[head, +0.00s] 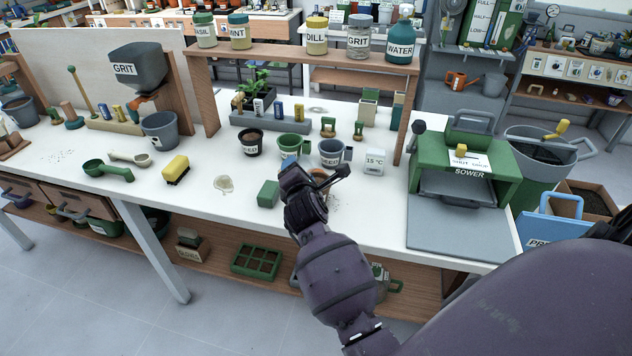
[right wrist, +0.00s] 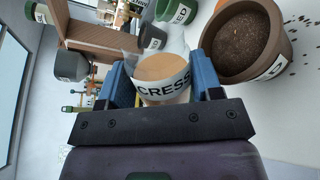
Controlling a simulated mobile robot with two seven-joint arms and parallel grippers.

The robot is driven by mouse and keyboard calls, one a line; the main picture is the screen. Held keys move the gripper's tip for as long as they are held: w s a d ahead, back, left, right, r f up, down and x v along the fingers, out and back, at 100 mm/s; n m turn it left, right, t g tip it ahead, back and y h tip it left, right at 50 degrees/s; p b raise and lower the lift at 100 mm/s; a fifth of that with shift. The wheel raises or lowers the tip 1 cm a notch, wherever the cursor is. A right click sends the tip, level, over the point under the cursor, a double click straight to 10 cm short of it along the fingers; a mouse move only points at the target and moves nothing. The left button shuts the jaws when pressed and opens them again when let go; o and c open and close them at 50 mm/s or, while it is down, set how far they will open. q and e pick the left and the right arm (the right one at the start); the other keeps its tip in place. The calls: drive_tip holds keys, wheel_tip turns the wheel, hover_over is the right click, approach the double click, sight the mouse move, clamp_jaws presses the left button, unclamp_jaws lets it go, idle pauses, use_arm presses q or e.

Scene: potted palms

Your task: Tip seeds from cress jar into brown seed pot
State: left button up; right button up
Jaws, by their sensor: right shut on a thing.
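My right gripper (right wrist: 163,85) is shut on the cress jar (right wrist: 163,92), a clear jar with a white CRESS label and tan contents. The brown seed pot (right wrist: 281,50) stands close beside the jar in the right wrist view, to its right. It holds dark brown soil and has a white label, only partly readable. In the head view, my right gripper (head: 318,186) is over the front middle of the white bench and hides most of the jar and the brown pot. I cannot tell how far the jar is tilted. My left gripper is in neither view.
Dark specks (head: 334,203) lie on the bench near the right gripper. A black pot (head: 252,146), a green pot (head: 294,143) and a grey pot (head: 331,157) stand just behind. A green block (head: 268,194) is left, the green sower (head: 465,165) right.

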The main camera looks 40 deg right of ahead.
drive_tip(key=shift+f+n+h, duration=0.3)
drive_tip(key=shift+f+n, duration=0.4)
drive_tip(key=shift+n, duration=0.1)
drive_tip(key=n, duration=0.1)
drive_tip(key=f+n+b, duration=0.1)
drive_tip(key=shift+s+d+f+n+h, duration=0.1)
drive_tip(key=shift+s+d+n+h, duration=0.05)
drive_tip(key=shift+d+n+h, duration=0.2)
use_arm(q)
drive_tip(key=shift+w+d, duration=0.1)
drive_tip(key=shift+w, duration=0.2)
use_arm(e)
drive_tip(key=shift+r+p, duration=0.75)
drive_tip(key=shift+a+r+p, duration=0.1)
drive_tip(key=shift+r+p, duration=1.05)
drive_tip(key=shift+r, duration=0.4)
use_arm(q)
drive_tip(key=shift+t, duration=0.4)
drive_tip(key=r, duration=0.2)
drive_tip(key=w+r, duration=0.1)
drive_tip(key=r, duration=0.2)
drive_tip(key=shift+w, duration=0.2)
